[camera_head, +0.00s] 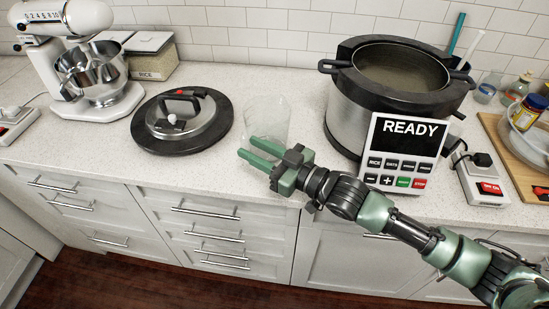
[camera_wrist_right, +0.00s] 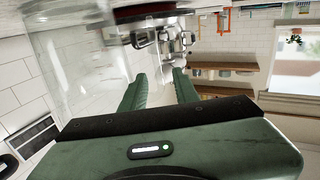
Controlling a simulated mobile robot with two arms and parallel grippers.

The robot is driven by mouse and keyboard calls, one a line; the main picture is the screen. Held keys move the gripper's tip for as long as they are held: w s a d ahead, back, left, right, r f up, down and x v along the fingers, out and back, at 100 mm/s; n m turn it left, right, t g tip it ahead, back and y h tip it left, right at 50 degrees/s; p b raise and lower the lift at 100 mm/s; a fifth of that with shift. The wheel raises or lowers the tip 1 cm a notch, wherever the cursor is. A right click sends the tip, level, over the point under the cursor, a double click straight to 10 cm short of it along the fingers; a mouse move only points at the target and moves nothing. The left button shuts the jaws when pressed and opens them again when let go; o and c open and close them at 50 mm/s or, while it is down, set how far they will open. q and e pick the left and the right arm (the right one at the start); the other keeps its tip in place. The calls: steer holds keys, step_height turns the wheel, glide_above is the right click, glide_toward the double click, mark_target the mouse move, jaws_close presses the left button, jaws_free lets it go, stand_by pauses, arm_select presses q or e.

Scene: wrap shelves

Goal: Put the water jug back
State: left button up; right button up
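A clear, empty-looking jug (camera_head: 267,117) stands upright on the counter between the round black lid and the large cooker. In the right wrist view its see-through wall (camera_wrist_right: 75,65) fills the left side. My right gripper (camera_head: 246,147) is at the front left of the jug, low over the counter's front edge. Its two green fingers are apart with nothing between them, and they also show in the right wrist view (camera_wrist_right: 159,74). The jug is outside the fingers; I cannot tell whether they touch it. My left gripper is out of view.
The cooker (camera_head: 345,115) with a READY panel (camera_head: 405,150) stands right of the jug. The black lid (camera_head: 182,122) lies on its left. A stand mixer (camera_head: 90,70), a rice container (camera_head: 151,58), a switch box (camera_head: 480,178) and a wooden board (camera_head: 520,165) are on the counter (camera_head: 215,185).

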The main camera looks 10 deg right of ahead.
steer(key=b+v, duration=0.2)
steer(key=v, duration=0.9)
steer(key=shift+d, duration=0.2)
